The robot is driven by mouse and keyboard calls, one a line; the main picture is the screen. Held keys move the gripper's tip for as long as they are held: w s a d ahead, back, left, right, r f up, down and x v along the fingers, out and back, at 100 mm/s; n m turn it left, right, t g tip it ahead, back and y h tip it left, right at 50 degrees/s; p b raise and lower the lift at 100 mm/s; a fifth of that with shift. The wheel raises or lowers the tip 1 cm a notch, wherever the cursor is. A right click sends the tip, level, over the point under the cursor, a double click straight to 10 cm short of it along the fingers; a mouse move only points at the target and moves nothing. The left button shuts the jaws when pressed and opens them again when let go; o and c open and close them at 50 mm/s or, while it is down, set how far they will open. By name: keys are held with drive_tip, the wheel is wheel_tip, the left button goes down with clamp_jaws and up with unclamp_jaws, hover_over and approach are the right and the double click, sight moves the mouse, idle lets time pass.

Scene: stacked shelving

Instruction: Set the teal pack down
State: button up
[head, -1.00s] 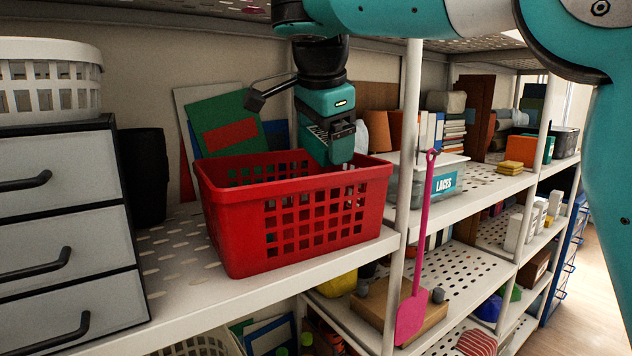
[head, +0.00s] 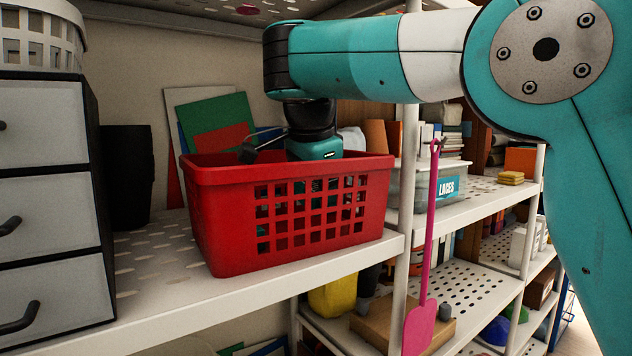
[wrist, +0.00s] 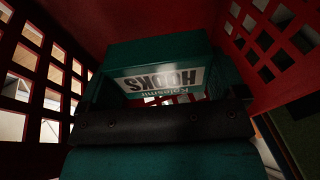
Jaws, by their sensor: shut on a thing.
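The teal pack (wrist: 160,55) shows in the wrist view, with a white label reading HOOKS upside down. My gripper (wrist: 160,108) is shut on it. In the head view my gripper (head: 314,183) is down inside the red basket (head: 215,225), mostly hidden behind its front wall; only dark and teal bits show through the holes. The basket's red walls rise on both sides of the pack in the wrist view. I cannot tell whether the pack touches the basket floor.
The basket stands on a white perforated shelf (head: 150,300). A grey drawer unit (head: 45,190) and a black bin (head: 127,178) are to its left. A shelf post, a pink long-handled scoop (head: 420,322) and a clear LACES box (head: 450,188) are to its right. Boards lean behind.

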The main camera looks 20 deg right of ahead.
drive_tip(key=g+p, duration=0.1)
drive_tip(key=p, duration=0.1)
drive_tip(key=r+p, duration=0.1)
drive_tip(key=p, duration=0.1)
drive_tip(key=shift+w+r+g, duration=0.1)
drive_tip(key=shift+w+g, duration=0.25)
drive_tip(key=shift+g, duration=0.05)
drive_tip(key=shift+w+g+p, duration=0.2)
drive_tip(key=shift+g+p, duration=0.3)
drive_tip(key=shift+p, duration=0.75)
drive_tip(key=shift+f, duration=0.4)
drive_tip(key=shift+f+b, duration=0.35)
drive_tip(key=shift+b, duration=0.1)
drive_tip(key=shift+f, duration=0.1)
drive_tip(key=shift+f+b, duration=0.4)
drive_tip(key=shift+b, duration=0.1)
drive_tip(key=shift+f, duration=0.15)
drive_tip(key=o, duration=0.7)
